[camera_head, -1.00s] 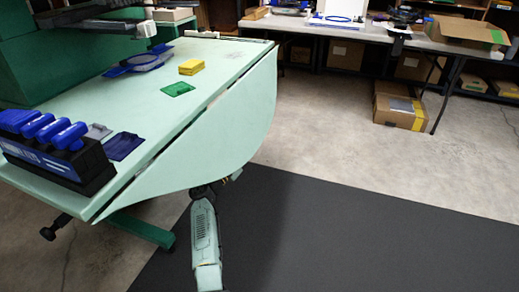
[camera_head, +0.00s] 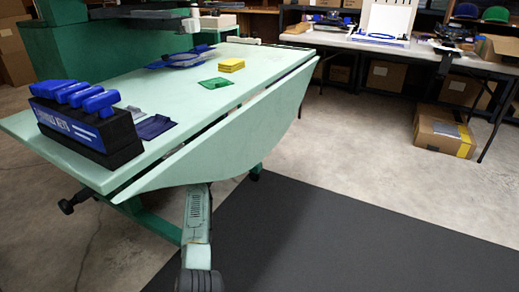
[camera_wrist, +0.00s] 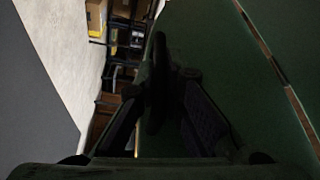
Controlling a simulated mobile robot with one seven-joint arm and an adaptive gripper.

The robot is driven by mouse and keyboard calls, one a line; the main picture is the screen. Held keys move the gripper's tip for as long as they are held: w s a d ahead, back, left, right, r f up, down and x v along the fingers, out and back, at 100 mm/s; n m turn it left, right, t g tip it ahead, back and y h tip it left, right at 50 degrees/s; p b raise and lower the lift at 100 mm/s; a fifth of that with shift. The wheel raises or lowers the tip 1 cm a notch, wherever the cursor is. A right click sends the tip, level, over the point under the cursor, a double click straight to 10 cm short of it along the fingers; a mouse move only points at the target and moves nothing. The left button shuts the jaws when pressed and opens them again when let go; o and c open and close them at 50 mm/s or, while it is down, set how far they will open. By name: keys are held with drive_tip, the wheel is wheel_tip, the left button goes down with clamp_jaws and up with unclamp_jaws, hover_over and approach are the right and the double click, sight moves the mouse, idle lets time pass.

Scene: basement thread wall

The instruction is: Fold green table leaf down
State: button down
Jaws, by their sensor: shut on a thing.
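The pale green table leaf (camera_head: 225,140) hangs along the right long side of the green tabletop (camera_head: 195,110). It slopes down and outward, with a dark gap at the hinge line. In the wrist view its dark green underside (camera_wrist: 215,45) fills the right part, with a seam along it. A dark shape between the fingers is too dim to make out. In the head view my arm rises from below to the leaf, and the leaf hides the gripper.
On the tabletop stand a black box with blue handles (camera_head: 88,125), a yellow block (camera_head: 231,65), a green piece (camera_head: 216,83) and a blue tool (camera_head: 182,57). A black mat (camera_head: 320,240) covers the floor at right. A grey bench (camera_head: 400,50) and carton (camera_head: 444,131) stand beyond.

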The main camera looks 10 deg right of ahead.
drive_tip(key=shift+a+f, duration=0.1)
drive_tip(key=shift+f, duration=0.15)
drive_tip(key=c, duration=2)
unclamp_jaws()
drive_tip(key=o, duration=0.3)
drive_tip(key=shift+r, duration=0.1)
drive_tip(key=v, duration=1.1)
drive_tip(key=shift+s+a, duration=0.3)
